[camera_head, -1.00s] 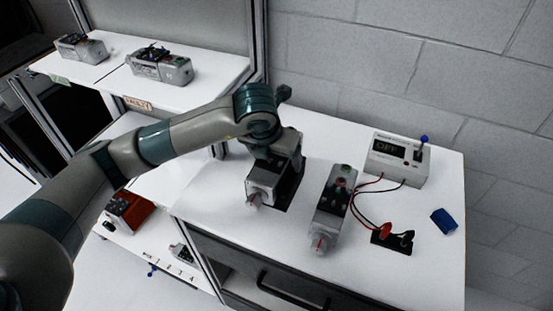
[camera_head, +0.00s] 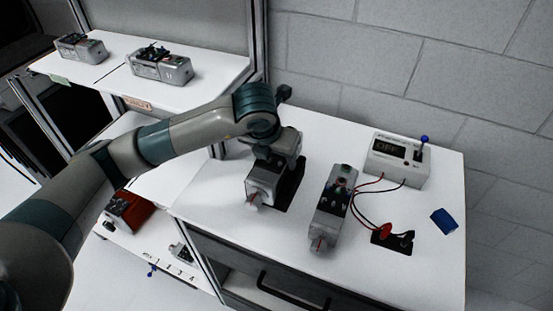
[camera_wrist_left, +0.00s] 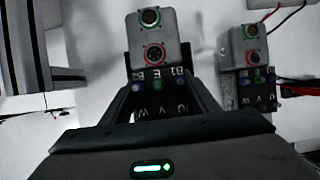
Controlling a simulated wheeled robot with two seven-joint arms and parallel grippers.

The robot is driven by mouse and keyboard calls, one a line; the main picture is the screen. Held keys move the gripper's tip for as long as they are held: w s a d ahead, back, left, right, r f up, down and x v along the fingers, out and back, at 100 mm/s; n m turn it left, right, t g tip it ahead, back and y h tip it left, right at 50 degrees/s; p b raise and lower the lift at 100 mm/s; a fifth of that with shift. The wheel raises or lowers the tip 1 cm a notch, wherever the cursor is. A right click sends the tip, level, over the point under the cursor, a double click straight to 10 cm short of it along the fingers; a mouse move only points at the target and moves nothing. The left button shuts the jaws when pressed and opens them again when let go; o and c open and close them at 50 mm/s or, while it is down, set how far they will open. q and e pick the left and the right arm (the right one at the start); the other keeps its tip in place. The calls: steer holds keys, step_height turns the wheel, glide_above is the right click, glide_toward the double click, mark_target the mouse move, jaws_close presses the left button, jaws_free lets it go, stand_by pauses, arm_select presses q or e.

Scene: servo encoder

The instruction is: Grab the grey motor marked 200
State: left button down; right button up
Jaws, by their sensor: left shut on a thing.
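A grey motor (camera_head: 262,183) with a shaft at its front sits on a black patch on the white table, under my left gripper (camera_head: 272,165). The left wrist view shows its connector end (camera_wrist_left: 153,45), with one green-ringed and one red-ringed round socket, between my left gripper's fingers (camera_wrist_left: 158,90). The left gripper is shut on this motor. A second grey motor (camera_head: 328,215) lies just to the right, apart from it; its ringed connectors also show in the left wrist view (camera_wrist_left: 246,55). I cannot read a 200 marking on either. My right gripper is not in view.
A white box reading OFF (camera_head: 398,160) with a blue-tipped lever stands at the back right. Red and black wires run from it near the second motor to a black pad (camera_head: 392,240). A blue block (camera_head: 444,221) lies further right. More motors (camera_head: 160,67) stand on the upper left shelf.

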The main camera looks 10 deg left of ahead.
arm_select(q)
steer(key=shift+w+r, duration=0.1)
steer(key=shift+r, duration=0.2)
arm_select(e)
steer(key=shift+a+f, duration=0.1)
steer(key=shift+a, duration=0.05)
